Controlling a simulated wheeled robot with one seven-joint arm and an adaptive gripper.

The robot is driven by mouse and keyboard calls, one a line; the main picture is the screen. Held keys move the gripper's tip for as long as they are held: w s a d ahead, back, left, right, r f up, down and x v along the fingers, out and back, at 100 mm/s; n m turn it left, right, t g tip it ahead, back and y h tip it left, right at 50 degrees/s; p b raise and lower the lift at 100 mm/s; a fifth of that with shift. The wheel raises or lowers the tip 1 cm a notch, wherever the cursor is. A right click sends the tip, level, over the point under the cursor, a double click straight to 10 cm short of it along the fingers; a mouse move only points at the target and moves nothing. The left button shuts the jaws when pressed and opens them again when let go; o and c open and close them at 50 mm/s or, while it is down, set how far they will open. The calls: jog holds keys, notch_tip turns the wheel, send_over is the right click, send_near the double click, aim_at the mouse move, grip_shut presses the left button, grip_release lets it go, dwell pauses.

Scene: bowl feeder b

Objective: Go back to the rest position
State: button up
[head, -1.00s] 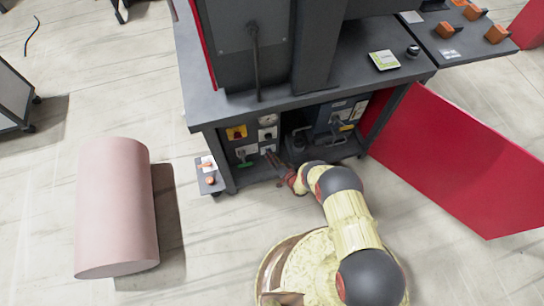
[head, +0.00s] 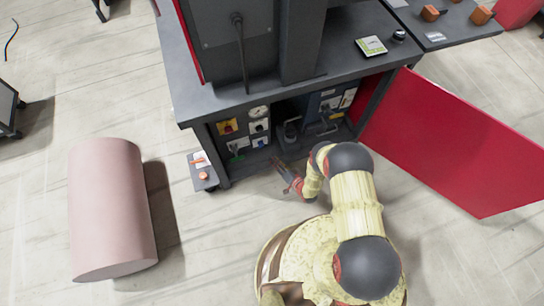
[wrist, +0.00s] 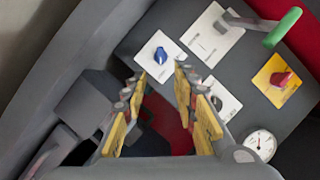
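My gripper (head: 281,168) is in front of the open bay under the workbench (head: 300,90), low and apart from the control panel. In the wrist view its yellow-padded fingers (wrist: 160,100) stand apart with nothing between them; the gripper is open. The panel (wrist: 185,22) fills the upper right of that view. It carries a blue knob (wrist: 160,55) on a white plate, a green-handled lever (wrist: 282,28), a red knob (wrist: 283,79) on a yellow plate and a round gauge (wrist: 260,144). One white plate (wrist: 222,98) is partly hidden behind a finger.
A red door panel (head: 455,145) stands open right of the bay. A large pink cylinder (head: 112,210) lies on the floor at left. A blue unit (head: 327,112) sits inside the bay. Floor between is clear.

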jog(key=shift+s+d+r, duration=0.1)
jog(key=shift+s+d, duration=0.05)
jog(key=shift+s, duration=0.1)
dwell(0.4)
